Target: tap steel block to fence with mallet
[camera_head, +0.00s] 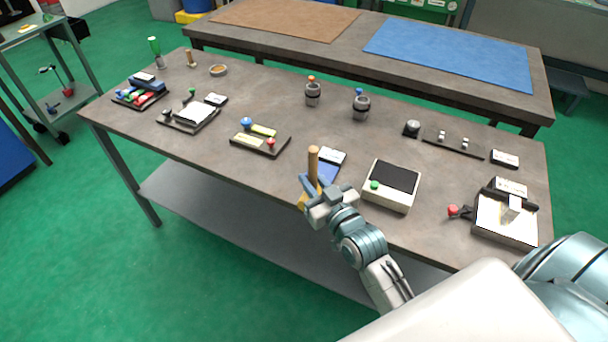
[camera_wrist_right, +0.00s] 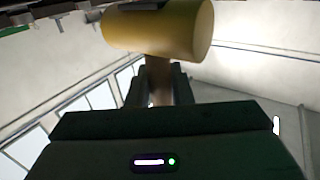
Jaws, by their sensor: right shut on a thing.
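My right gripper (camera_head: 312,187) is near the front edge of the table, shut on the mallet. The mallet's tan wooden handle (camera_head: 313,162) stands up above the fingers, and part of its yellow head (camera_head: 303,202) shows below them. In the right wrist view the yellow mallet head (camera_wrist_right: 158,30) lies across the top, with the handle (camera_wrist_right: 158,82) between the fingers. What looks like the steel block (camera_head: 514,206) is a small pale block on a bright plate in the fixture (camera_head: 503,236) at the far right. A dark bar, likely the fence (camera_head: 523,199), runs behind it. My left gripper is not in view.
A white box with a dark screen and green button (camera_head: 389,187) stands between gripper and fixture. A red knob (camera_head: 453,211) sticks out left of the fixture. A blue-and-white card (camera_head: 329,165) lies by the mallet. Trays and two dark cups (camera_head: 361,107) stand farther back.

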